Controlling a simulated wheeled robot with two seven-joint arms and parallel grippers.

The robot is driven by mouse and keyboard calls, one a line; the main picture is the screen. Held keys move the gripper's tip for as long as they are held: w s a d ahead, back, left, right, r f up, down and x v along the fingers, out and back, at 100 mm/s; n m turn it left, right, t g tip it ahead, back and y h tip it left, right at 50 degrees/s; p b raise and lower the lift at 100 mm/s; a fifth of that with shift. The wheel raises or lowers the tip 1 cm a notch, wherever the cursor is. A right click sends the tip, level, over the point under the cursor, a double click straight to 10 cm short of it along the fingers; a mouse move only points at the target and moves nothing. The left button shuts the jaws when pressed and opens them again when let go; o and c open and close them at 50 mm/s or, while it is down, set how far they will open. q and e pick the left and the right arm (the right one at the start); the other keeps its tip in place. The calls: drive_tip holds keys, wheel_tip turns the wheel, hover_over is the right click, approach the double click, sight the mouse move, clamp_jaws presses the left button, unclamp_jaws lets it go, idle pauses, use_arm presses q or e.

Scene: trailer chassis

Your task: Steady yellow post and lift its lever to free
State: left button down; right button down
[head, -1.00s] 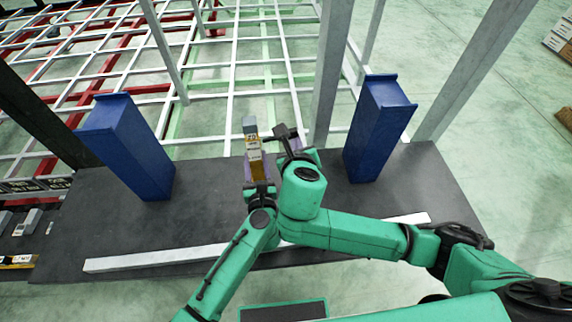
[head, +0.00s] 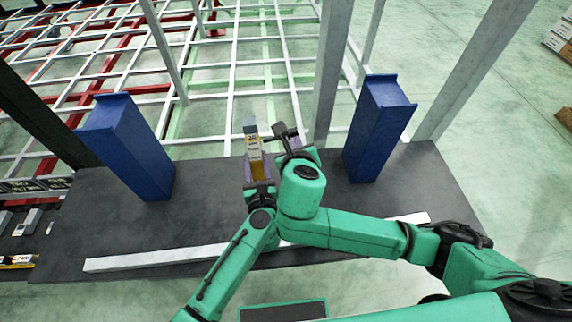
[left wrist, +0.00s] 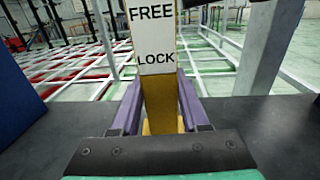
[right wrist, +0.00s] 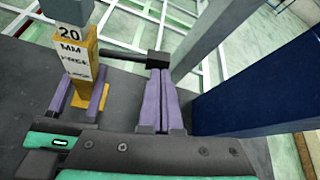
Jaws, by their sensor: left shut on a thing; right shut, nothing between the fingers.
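The yellow post (head: 256,167) has a grey top and a white label, and stands on the dark deck. In the left wrist view the label (left wrist: 153,38) reads FREE above LOCK. My left gripper (left wrist: 158,88) has its purple fingers on both sides of the post, shut on it low down. The black lever (right wrist: 122,54) reaches right from the post, ending in a thick black grip. My right gripper (right wrist: 157,82) is shut and empty, its purple fingertips at the lever's grip; whether they touch is unclear. My right wrist hides part of this in the head view.
Blue posts stand left (head: 131,147) and right (head: 380,130) of the yellow post; the right one is close to my right gripper. A grey upright (head: 330,80) rises just behind. A white bar (head: 165,260) lies along the front of the dark deck (head: 210,220).

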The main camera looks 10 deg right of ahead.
idle(0.6)
drive_tip(key=shift+r, duration=0.8)
drive_tip(key=shift+f, duration=0.1)
drive_tip(key=s+r, duration=0.2)
drive_tip(key=s, duration=0.9)
drive_tip(key=shift+s+d+r, duration=0.25)
